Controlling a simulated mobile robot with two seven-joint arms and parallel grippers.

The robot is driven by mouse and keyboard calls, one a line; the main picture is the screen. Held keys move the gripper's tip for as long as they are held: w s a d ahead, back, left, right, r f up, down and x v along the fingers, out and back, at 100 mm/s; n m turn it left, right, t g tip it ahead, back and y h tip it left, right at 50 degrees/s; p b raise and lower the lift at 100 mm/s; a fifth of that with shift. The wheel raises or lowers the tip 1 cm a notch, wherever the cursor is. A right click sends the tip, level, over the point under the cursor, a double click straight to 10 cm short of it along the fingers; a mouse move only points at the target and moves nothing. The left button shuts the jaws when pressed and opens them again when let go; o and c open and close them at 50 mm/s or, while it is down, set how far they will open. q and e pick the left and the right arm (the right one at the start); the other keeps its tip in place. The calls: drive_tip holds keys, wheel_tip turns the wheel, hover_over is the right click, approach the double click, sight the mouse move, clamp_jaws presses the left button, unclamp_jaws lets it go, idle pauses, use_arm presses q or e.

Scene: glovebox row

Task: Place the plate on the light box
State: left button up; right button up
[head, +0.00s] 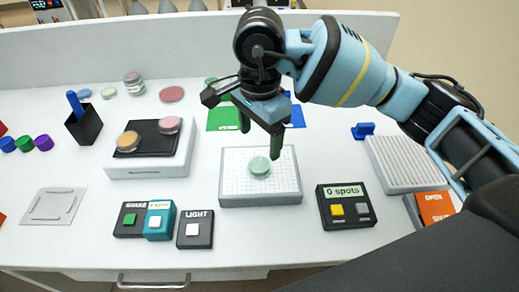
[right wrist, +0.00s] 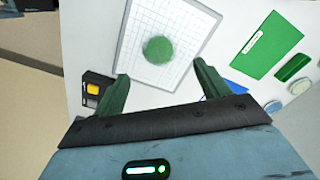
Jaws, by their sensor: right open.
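A small round green plate (head: 260,167) lies on the light box (head: 232,186), a low white box with a grid top, near the middle of the table. In the right wrist view the plate (right wrist: 159,50) rests on the grid surface (right wrist: 191,22), well inside its edges. My right gripper (head: 259,141) is open and empty above the plate, its green fingers pointing down. In the right wrist view its fingertips (right wrist: 160,78) are spread apart, clear of the plate. My left gripper is not in view.
A "LIGHT" switch box (head: 195,230) and a shaker control (head: 145,220) stand front left. A "0 spots" counter (head: 345,206) stands right of the light box. A white platform (head: 150,168) with dishes on a black pad is at left. A green mat (head: 222,119) lies behind.

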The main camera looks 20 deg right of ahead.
wheel_tip(320, 180, up, 5)
drive_tip(key=shift+f, duration=0.15)
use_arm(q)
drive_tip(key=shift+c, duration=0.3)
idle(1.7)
